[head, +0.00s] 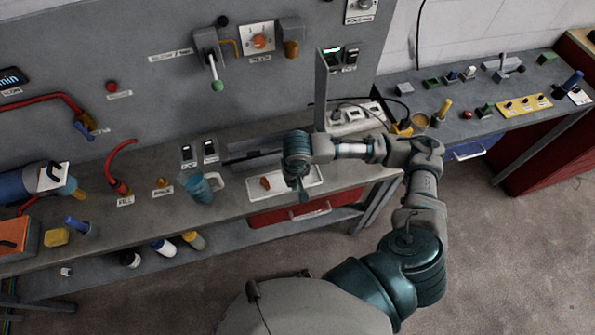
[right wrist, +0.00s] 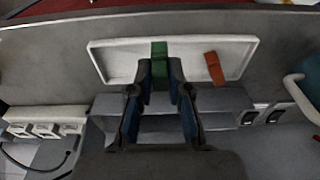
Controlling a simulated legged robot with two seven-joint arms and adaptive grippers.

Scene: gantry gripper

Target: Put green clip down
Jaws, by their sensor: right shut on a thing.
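My right gripper (head: 303,192) reaches over the white tray (head: 314,184) on the workbench. In the right wrist view, the right gripper (right wrist: 160,80) is shut on the green clip (right wrist: 160,54), which sticks out past the fingertips across the white tray (right wrist: 120,62). I cannot tell whether the clip touches the tray floor. The green clip is hidden behind the gripper in the head view. An orange-red clip (right wrist: 214,68) lies in the tray beside it, and also shows in the head view (head: 265,183). My left gripper is not in view.
A blue cup (head: 197,188) stands left of the tray. A grey upright post (head: 321,92) rises behind my right gripper. A red drawer (head: 290,212) is below the tray. A second table (head: 440,122) with several small objects stands to the right.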

